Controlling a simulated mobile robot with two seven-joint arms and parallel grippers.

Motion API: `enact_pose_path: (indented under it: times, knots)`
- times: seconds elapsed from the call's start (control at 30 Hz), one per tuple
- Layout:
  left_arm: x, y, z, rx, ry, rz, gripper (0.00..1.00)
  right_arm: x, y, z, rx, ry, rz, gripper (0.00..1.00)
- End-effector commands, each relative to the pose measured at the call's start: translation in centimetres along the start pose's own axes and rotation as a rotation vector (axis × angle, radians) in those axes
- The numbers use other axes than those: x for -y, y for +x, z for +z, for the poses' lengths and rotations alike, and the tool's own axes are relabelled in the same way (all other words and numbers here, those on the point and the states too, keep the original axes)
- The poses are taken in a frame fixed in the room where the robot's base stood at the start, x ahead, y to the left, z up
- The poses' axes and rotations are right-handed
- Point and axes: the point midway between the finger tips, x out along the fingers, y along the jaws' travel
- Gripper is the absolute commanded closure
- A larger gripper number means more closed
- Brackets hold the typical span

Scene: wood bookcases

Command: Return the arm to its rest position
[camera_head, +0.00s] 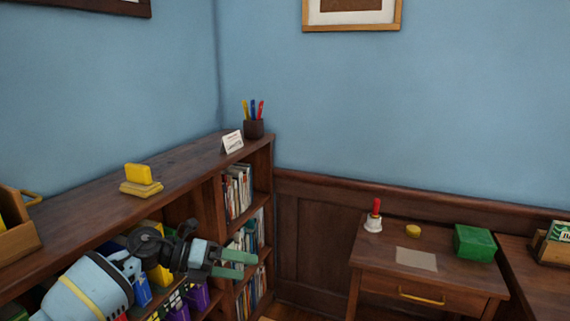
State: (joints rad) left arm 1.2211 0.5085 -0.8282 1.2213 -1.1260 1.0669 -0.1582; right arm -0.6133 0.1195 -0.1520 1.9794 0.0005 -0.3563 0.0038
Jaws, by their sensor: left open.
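My left arm comes in from the lower left, in front of the wood bookcase (85,222). My left gripper (248,265) points to the right, near the bookcase's shelves of books. Its green-tipped fingers are open and no object shows between them. The arm hides part of the shelves behind it. My right gripper is not in view.
On the bookcase top stand a yellow block on a stand (139,175), a white card (232,142) and a pen cup (254,128). The desk (455,284) at right holds a red-handled bell (374,217) and a green box (474,243). Floor shows between them.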

Motion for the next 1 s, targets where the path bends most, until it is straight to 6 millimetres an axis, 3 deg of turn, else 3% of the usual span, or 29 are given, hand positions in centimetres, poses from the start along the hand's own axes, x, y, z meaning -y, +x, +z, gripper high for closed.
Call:
enact_pose_path:
  times: [0.03,0.2,0.4,0.57,0.77,1.0]
  knots:
    - [-0.1,1.5,-1.5,0.033,-0.06,-0.061,0.02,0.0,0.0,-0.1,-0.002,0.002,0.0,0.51]
    - [0.1,4.6,-5.2,0.178,-0.279,-0.24,0.02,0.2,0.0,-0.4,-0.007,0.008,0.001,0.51]
    - [-0.8,6.0,-9.2,0.369,-0.587,-0.4,0.02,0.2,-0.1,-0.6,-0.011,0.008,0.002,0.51]
    - [-2.6,5.9,-12.8,0.532,-0.86,-0.487,0.02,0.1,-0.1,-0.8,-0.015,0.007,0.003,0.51]
    - [-6.0,4.7,-18.5,0.744,-1.224,-0.538,0.02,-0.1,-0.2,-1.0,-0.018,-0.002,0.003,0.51]
    - [-10.1,2.2,-28.1,1.002,-1.673,-0.52,0.02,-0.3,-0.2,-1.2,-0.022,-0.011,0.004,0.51]
